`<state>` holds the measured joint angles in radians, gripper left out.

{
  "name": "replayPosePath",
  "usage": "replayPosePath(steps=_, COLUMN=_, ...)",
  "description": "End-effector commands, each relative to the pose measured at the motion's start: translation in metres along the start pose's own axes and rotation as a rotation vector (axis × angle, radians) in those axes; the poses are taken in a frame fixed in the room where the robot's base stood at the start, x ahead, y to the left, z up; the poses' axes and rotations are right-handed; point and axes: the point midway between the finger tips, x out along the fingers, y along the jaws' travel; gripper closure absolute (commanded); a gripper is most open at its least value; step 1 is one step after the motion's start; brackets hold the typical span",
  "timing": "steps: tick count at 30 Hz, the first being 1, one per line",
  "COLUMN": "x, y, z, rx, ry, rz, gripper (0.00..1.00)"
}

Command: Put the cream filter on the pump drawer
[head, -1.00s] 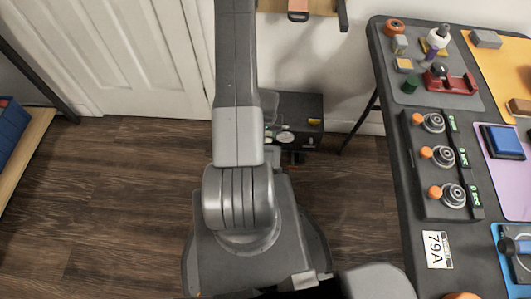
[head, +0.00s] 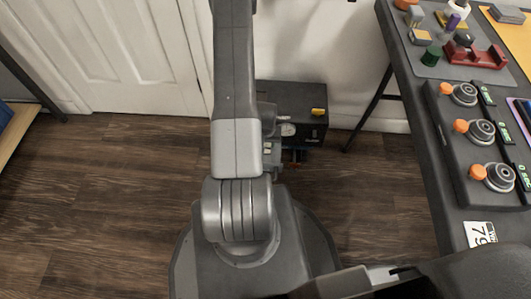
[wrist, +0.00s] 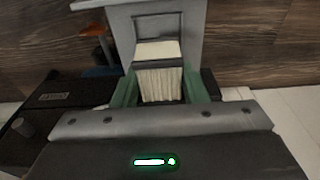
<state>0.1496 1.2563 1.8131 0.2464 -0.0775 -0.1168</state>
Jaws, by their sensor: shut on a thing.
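In the wrist view, my gripper (wrist: 160,90) is shut on the cream filter (wrist: 161,83), a pleated block held between its green pads. A grey panel with a square opening (wrist: 186,20) stands just beyond the filter; I cannot tell whether they touch or whether it is the pump drawer. In the head view, a dark box (head: 311,105) with a yellow tab and a round gauge stands on the floor by the wall, partly hidden behind my arm. I cannot make out the filter or my gripper's fingertips in the head view.
A dark table (head: 442,190) stands at the right with orange-knobbed dials (head: 480,131) and a red fixture (head: 474,54). An orange part (wrist: 94,31) shows beyond the gripper in the wrist view. Wooden floor (head: 90,200) is clear at the left, before a white door.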

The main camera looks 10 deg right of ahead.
Motion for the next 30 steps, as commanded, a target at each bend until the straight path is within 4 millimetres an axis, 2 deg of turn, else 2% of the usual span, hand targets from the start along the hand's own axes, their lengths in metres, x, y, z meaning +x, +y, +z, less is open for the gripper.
replayPosePath(steps=5, x=0.014, y=0.000, z=0.002, rx=-0.001, ry=0.000, rz=0.000, gripper=0.83)
replayPosePath(steps=11, x=0.044, y=0.000, z=0.006, rx=-0.001, ry=0.000, rz=0.000, gripper=0.83)
replayPosePath(steps=23, x=0.049, y=0.000, z=0.007, rx=0.000, ry=0.002, rz=-0.001, gripper=0.83)
replayPosePath(steps=24, x=0.048, y=0.000, z=0.006, rx=0.000, ry=0.002, rz=-0.001, gripper=0.57)
replayPosePath(steps=27, x=0.047, y=0.000, z=0.006, rx=0.000, ry=0.001, rz=-0.001, gripper=0.39)
replayPosePath(steps=30, x=0.047, y=0.000, z=0.006, rx=0.000, ry=0.001, rz=-0.001, gripper=0.39)
